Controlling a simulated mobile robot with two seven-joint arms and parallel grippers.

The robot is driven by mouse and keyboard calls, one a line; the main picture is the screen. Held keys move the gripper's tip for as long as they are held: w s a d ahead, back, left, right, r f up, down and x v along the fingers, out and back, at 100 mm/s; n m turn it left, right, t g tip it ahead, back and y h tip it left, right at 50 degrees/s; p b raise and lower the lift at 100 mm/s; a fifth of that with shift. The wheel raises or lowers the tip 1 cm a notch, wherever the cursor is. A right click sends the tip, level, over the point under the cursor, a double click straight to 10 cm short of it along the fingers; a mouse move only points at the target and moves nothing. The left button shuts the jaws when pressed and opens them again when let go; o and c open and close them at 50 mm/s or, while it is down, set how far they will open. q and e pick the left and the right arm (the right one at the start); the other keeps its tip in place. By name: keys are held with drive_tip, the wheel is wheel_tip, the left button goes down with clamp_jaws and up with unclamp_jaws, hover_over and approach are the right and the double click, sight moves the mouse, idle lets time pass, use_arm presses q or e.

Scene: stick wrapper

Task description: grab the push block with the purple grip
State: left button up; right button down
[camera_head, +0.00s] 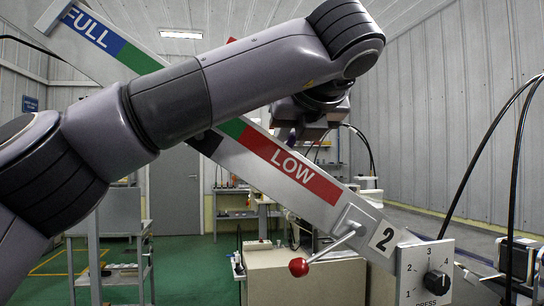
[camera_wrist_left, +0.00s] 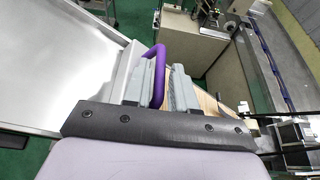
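The purple grip (camera_wrist_left: 157,75) of the push block shows in the left wrist view as a curved bar. It lies between the two grey fingers of my left gripper (camera_wrist_left: 154,88), which stand apart; I cannot tell whether either finger touches it. The block body is mostly hidden by the fingers. In the head view my left gripper (camera_head: 308,115) points down at the sloping metal chute (camera_head: 325,212), just above its upper edge behind the LOW label. A small dark purple bit (camera_head: 292,136) shows under it. My right gripper is not in view.
The chute carries FULL and LOW bands and a plate numbered 2. A red-knobbed lever (camera_head: 299,267) and a dial box (camera_head: 425,272) sit at its lower end. Black cables (camera_head: 518,150) arch at the right. A shelf cart (camera_head: 112,250) stands at the left on the green floor.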

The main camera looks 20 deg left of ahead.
use_arm(q)
drive_tip(key=shift+x, duration=0.95)
drive_tip(key=shift+s+r, duration=0.1)
clamp_jaws()
drive_tip(key=shift+r, duration=0.15)
